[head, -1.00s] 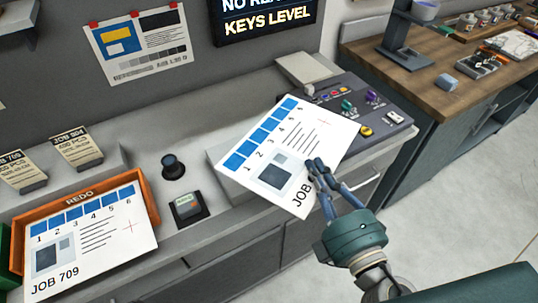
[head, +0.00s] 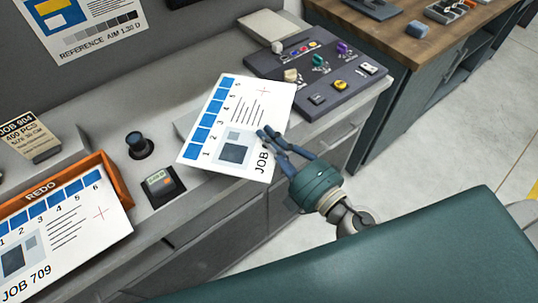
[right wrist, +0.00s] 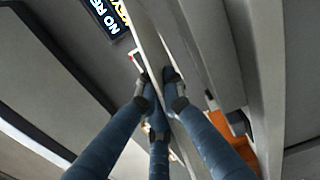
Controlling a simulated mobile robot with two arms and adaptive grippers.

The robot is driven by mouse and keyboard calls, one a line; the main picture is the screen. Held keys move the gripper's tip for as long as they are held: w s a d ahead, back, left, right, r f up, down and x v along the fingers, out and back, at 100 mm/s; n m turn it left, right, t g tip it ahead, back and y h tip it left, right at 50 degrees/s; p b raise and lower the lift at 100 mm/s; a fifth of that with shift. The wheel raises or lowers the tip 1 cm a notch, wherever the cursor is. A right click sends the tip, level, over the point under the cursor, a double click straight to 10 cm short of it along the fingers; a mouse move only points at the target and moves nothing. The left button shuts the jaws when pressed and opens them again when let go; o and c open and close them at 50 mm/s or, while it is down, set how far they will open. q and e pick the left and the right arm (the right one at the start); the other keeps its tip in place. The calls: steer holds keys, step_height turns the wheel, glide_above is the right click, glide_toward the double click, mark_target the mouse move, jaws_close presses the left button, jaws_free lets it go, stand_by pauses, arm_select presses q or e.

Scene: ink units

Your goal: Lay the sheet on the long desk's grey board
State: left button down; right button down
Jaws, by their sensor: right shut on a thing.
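A white printed sheet (head: 228,135) with a row of blue squares and a JOB label is over the long desk (head: 105,215) in the head view. My right gripper (head: 268,135) is shut on its near right edge. The grey board (head: 187,121) shows only as a small part at the sheet's left; the sheet hides the rest. I cannot tell whether the sheet touches the board. My left gripper is not in view.
A dark control panel (head: 318,75) with knobs stands right of the sheet. A black knob (head: 140,146) and a small device (head: 161,186) stand left. An orange REDO tray (head: 112,180) holds another sheet (head: 68,235), marked JOB 709. A wood-topped bench (head: 400,45) is beyond.

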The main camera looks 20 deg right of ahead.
step_height(320, 180, down, 5)
steer(key=b, duration=0.2)
steer(key=shift+f+b, duration=0.1)
steer(key=shift+b, duration=0.25)
steer(key=shift+f, duration=0.2)
steer(key=c, duration=1.9)
jaws_free()
steer(key=shift+r, duration=0.1)
steer(key=shift+r, duration=0.1)
steer(key=shift+s, duration=0.1)
